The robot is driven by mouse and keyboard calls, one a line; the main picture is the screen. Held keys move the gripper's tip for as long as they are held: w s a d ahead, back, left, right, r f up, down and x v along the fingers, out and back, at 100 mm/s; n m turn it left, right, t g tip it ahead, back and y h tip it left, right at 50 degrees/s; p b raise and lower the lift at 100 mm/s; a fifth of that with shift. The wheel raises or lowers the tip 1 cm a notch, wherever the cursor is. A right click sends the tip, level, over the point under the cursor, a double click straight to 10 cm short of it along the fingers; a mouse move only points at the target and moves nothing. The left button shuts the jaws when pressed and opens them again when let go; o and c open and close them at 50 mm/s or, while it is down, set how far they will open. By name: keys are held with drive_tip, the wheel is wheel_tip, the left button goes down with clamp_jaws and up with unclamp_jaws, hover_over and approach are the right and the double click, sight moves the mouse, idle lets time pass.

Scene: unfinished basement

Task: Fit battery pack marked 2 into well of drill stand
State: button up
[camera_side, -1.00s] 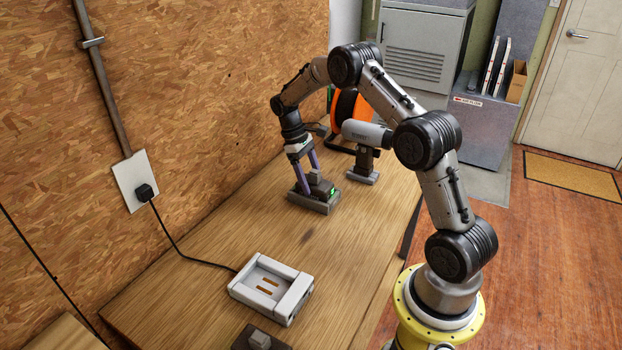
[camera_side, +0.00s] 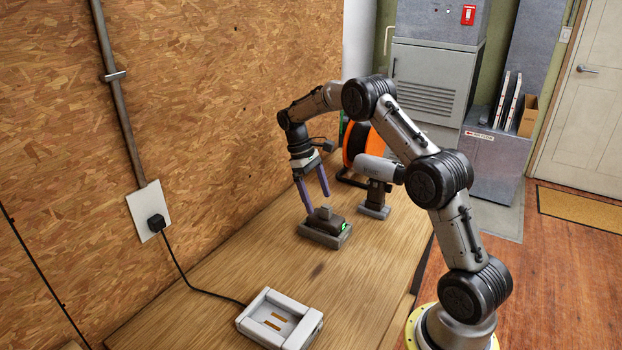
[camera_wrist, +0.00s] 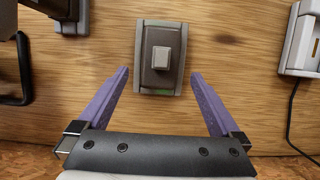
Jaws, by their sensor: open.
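A dark battery pack (camera_side: 325,225) with a grey knob on top and a green light at one end sits in a low grey holder (camera_side: 318,240), which looks like the drill stand's well. The pack stands upright and looks level. No number can be read on it. The wrist view shows the pack (camera_wrist: 160,80) inside the holder's grey rim (camera_wrist: 160,23). My gripper (camera_side: 316,202) is open and empty just above the pack. In the wrist view, the purple fingers of my gripper (camera_wrist: 159,72) lie apart on both sides of the pack's near end, clear of it.
A grey drill (camera_side: 377,185) stands just right of the holder, with an orange reel (camera_side: 357,142) behind it. A white charger (camera_side: 280,318) with brass contacts lies at the front, its cord running to a wall outlet (camera_side: 150,212). The wood table between charger and holder is clear.

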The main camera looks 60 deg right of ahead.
drive_tip(key=s+a+r+t, duration=0.1)
drive_tip(key=a+r, duration=0.3)
drive_tip(key=r, duration=0.4)
drive_tip(key=s+a+r+t, duration=0.15)
drive_tip(key=a+r, duration=0.25)
drive_tip(key=r, duration=0.4)
drive_tip(key=s+a+r+t+h, duration=0.1)
drive_tip(key=s+a+r+t, duration=0.2)
drive_tip(key=s+a+r, duration=0.3)
drive_tip(key=s+a+f+t, duration=0.2)
drive_tip(key=s+a, duration=0.2)
drive_tip(key=s, duration=0.4)
drive_tip(key=s+a+f+t+y, duration=0.1)
drive_tip(key=s+a+f+t, duration=0.1)
drive_tip(key=s, duration=0.7)
drive_tip(key=shift+a+f, duration=0.55)
drive_tip(key=shift+a, duration=0.45)
